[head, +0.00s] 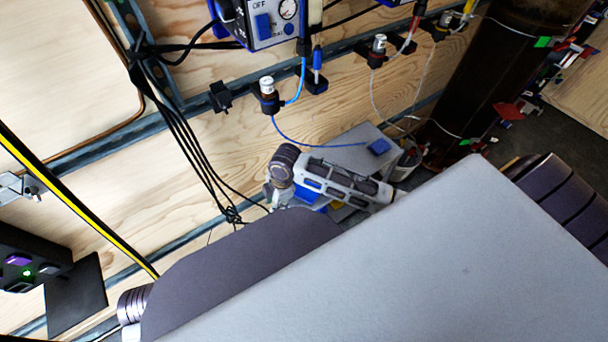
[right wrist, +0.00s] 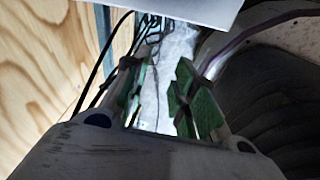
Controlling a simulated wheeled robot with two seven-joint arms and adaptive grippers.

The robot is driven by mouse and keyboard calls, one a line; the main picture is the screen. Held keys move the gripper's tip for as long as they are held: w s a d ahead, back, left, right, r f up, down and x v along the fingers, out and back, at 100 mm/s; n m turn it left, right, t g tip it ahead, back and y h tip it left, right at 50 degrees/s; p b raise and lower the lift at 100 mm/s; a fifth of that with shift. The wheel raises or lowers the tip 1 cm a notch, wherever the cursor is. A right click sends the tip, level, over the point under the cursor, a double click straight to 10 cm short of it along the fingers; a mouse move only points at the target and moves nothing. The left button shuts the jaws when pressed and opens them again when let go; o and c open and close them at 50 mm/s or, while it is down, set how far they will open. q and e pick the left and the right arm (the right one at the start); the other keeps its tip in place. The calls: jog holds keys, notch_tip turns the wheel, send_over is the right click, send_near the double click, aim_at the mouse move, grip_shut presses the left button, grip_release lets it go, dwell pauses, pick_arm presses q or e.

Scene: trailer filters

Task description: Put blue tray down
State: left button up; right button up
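No whole blue tray is clear to me. In the head view a blue piece (head: 307,194) shows partly behind a pale grey mechanical part (head: 345,184), which looks like part of my own arm or hand. I cannot make out left fingertips there, or whether they hold anything. In the right wrist view my right gripper (right wrist: 164,98) has its two green-padded fingers apart, with a gap between them. Nothing is seen clamped in it. A pale flat panel (right wrist: 180,12) crosses the top of that view, beyond the fingers.
A large pale grey slab (head: 430,270) hides the lower right of the head view. A wooden wall (head: 80,200) carries rails, hanging black cables (head: 185,130) and a control box (head: 268,22). A dark box with a green light (head: 30,262) is at left. A dark column (head: 490,80) stands at upper right.

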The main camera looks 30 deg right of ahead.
jog(key=s+d+m+t, duration=0.2)
jog(key=s+d+m, duration=0.1)
jog(key=s+m, duration=0.9)
jog(key=m, duration=0.3)
jog(key=shift+s+d+r+h, duration=0.2)
jog(key=shift+s+r+h, duration=0.05)
jog(key=shift+r+h, duration=0.05)
dwell(2.0)
